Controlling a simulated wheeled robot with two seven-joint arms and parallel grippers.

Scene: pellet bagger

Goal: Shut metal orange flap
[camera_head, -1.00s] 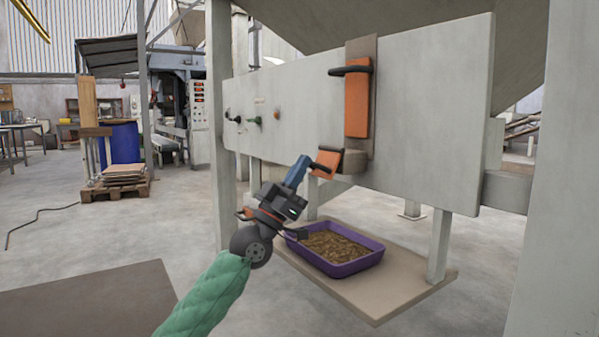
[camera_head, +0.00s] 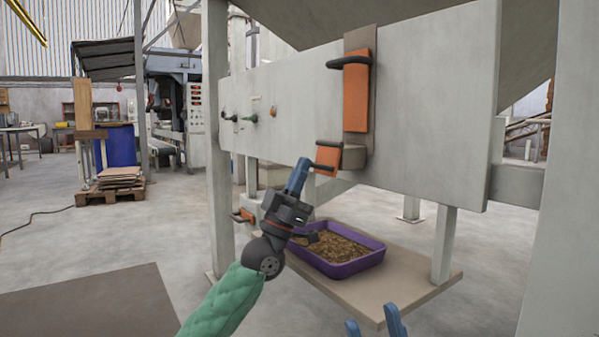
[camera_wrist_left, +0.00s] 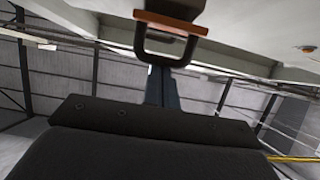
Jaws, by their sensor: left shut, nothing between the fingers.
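A small orange flap (camera_head: 327,158) with a black handle (camera_head: 328,142) sits tilted outward at the grey spout on the machine's front. In the left wrist view the flap's orange edge (camera_wrist_left: 170,22) and its black loop handle (camera_wrist_left: 150,55) are ahead of the fingers. My left gripper (camera_head: 303,163) is shut and empty, its blue fingertips just left of and below the flap. In the left wrist view its fingertips (camera_wrist_left: 162,72) overlap the handle's lower bar; I cannot tell whether they touch. My right gripper (camera_head: 374,323) shows only blue fingertips, spread apart, at the bottom edge.
A larger orange plate (camera_head: 356,97) with a black handle is upright above the flap. A purple tray (camera_head: 355,267) of brown pellets stands on a low shelf (camera_head: 410,290) below. A machine leg (camera_head: 443,245) stands right of the tray. Knobs (camera_head: 250,118) are on the panel.

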